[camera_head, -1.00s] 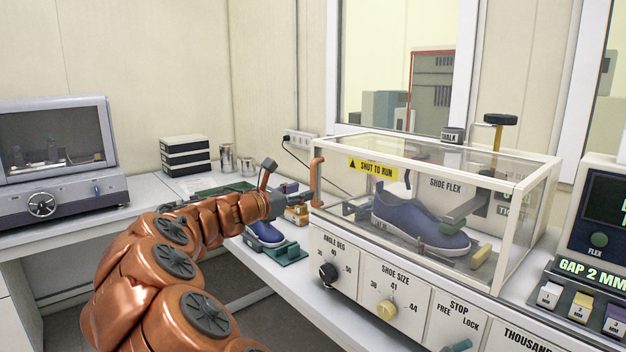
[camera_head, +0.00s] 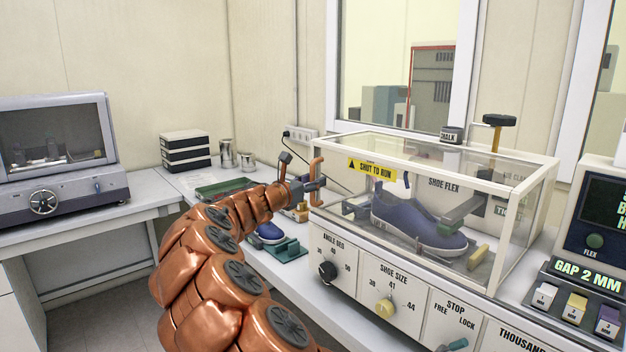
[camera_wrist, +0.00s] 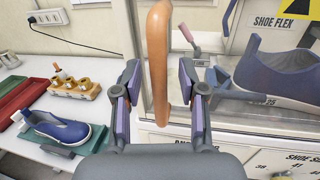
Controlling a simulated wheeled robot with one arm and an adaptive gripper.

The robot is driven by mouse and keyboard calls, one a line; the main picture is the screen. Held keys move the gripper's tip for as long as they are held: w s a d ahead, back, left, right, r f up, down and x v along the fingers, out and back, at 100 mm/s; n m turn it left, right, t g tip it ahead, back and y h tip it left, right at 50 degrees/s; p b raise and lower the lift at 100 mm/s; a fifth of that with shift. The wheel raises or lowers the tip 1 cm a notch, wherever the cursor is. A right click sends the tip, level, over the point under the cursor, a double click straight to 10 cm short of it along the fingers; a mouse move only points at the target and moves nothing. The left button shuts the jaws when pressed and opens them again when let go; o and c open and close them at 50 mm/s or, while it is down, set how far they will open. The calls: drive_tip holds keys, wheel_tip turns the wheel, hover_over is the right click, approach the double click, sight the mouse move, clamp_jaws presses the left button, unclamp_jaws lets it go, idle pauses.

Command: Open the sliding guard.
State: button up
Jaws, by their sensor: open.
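The sliding guard (camera_head: 480,165) is a clear box with cream frame edges over the shoe flex machine, and it covers a blue shoe (camera_head: 415,222). A yellow "SHUT TO RUN" label (camera_head: 372,169) is on its top left edge. Its copper-coloured upright handle (camera_head: 317,182) is at the left end. My gripper (camera_head: 312,185) is at this handle. In the wrist view the handle (camera_wrist: 158,60) stands between the two open fingers (camera_wrist: 160,100), with a gap on each side. The handle's lower end shows between the fingers.
The machine front has an angle knob (camera_head: 327,271), a yellow size knob (camera_head: 384,308) and a stop lever (camera_head: 455,344). Left of it, a second blue shoe (camera_wrist: 62,130) and a wooden block with brass cups (camera_wrist: 75,88) lie on the bench.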

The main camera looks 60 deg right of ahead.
drive_tip(key=shift+d, duration=0.1)
clamp_jaws()
idle(0.4)
drive_tip(key=shift+s, duration=0.1)
